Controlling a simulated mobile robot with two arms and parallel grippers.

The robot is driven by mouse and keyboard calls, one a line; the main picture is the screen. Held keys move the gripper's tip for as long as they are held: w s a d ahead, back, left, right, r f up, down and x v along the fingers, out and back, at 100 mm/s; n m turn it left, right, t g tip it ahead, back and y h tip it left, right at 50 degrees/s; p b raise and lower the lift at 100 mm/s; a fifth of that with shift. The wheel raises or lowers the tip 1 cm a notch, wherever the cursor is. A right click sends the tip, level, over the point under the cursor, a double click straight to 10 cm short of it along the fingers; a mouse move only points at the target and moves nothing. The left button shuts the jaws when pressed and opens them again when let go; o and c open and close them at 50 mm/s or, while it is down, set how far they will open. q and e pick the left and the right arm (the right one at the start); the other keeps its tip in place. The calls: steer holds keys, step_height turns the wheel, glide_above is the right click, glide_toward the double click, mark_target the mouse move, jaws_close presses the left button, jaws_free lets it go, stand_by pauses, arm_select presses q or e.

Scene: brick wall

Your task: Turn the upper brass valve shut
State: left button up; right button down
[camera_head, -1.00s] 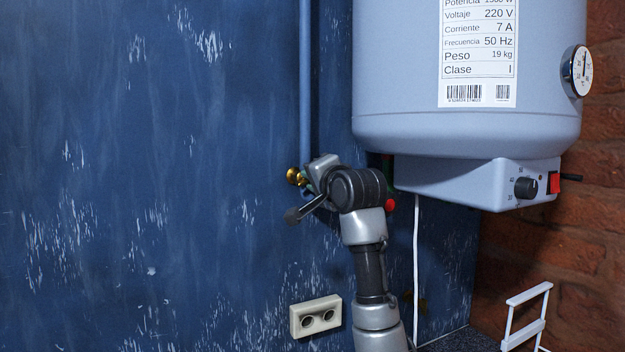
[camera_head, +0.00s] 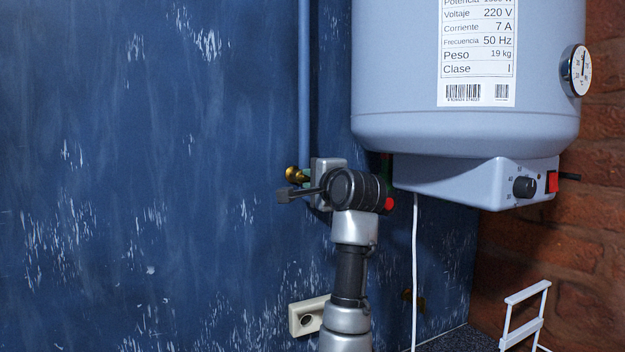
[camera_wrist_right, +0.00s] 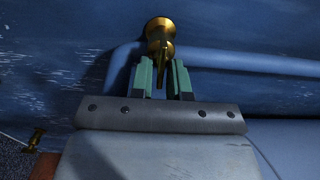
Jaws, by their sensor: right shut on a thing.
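The upper brass valve (camera_head: 292,173) shows just left of my right wrist in the head view, near the foot of the blue pipe. In the right wrist view the brass valve (camera_wrist_right: 159,30) is at the top centre, with its thin handle reaching down between the fingers. My right gripper (camera_wrist_right: 163,80) has green fingers and is shut on this handle. In the head view my wrist and arm hide most of the right gripper (camera_head: 309,176) and part of the valve. My left gripper is in no view.
A blue pipe (camera_head: 304,80) runs up the blue wall. A grey water heater (camera_head: 465,125) hangs close to the right of my wrist. A white socket (camera_head: 308,318) is low on the wall. Another brass fitting (camera_wrist_right: 36,139) shows at lower left in the wrist view.

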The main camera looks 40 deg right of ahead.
steer(key=shift+f, duration=0.1)
steer(key=c, duration=1.1)
jaws_free()
steer(key=shift+d, duration=0.1)
steer(key=shift+c, duration=0.2)
